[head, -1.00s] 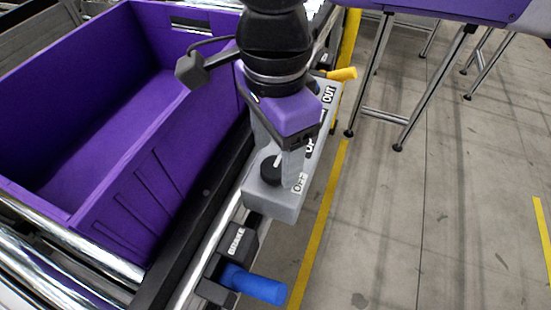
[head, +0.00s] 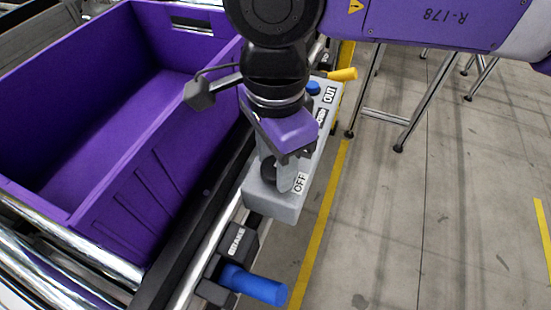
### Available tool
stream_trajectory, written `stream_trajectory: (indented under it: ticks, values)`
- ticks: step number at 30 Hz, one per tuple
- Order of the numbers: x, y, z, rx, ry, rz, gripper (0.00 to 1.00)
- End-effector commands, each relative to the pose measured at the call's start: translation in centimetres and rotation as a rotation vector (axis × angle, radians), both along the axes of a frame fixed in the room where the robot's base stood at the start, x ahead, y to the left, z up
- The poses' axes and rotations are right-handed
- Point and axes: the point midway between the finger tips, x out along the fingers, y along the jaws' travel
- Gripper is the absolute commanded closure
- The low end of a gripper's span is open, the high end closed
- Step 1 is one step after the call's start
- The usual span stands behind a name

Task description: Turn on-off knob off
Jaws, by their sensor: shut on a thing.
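The on-off knob (head: 268,171) is a small black knob on top of the near end of a grey control box (head: 275,203). A white label reading OFF (head: 299,183) is beside it on the right. My gripper (head: 278,178) points down over the box and is shut on the knob. Its fingers hide much of the knob, so I cannot tell exactly where its pointer stands.
A blue button (head: 313,88) and a yellow handle (head: 342,74) are at the box's far end. A blue lever (head: 254,285) beside a labelled black block (head: 237,243) is nearer. A purple crate (head: 150,195) stands left on rollers.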

Motion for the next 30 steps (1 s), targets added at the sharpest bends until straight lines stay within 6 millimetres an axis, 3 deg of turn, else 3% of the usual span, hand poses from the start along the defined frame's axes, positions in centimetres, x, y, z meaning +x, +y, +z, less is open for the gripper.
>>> stream_trajectory:
  ticks: [11, 30]
  values:
    - [0.05, -0.02, -0.24, -0.001, -0.002, -0.136, 0.98]
    - [0.08, 0.00, -0.25, 0.001, -0.003, -0.725, 0.98]
